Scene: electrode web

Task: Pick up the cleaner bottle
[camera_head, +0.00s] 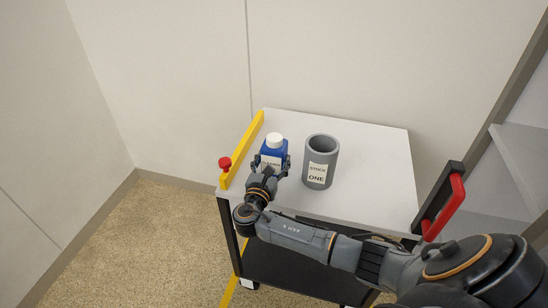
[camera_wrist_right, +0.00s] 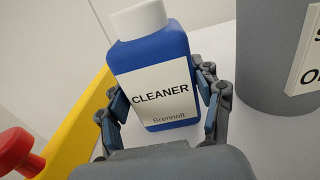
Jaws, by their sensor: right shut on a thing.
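The cleaner bottle (camera_head: 273,149) is blue with a white cap and a white label. It stands near the left side of the white cart top (camera_head: 375,165). In the right wrist view the bottle (camera_wrist_right: 150,75) shows its label reading CLEANER, with its base at or very close to the surface. My right gripper (camera_head: 272,166) is shut on the bottle, with one finger on each side of it. The fingers (camera_wrist_right: 160,105) also show in the wrist view. I cannot tell whether the bottle is lifted. My left gripper is not in view.
A grey cylinder (camera_head: 321,150) with a white label stands just right of the bottle. A yellow rail (camera_head: 243,150) with a red knob (camera_head: 225,163) edges the cart's left side. A red handle (camera_head: 445,207) is at the right. Walls stand behind and left.

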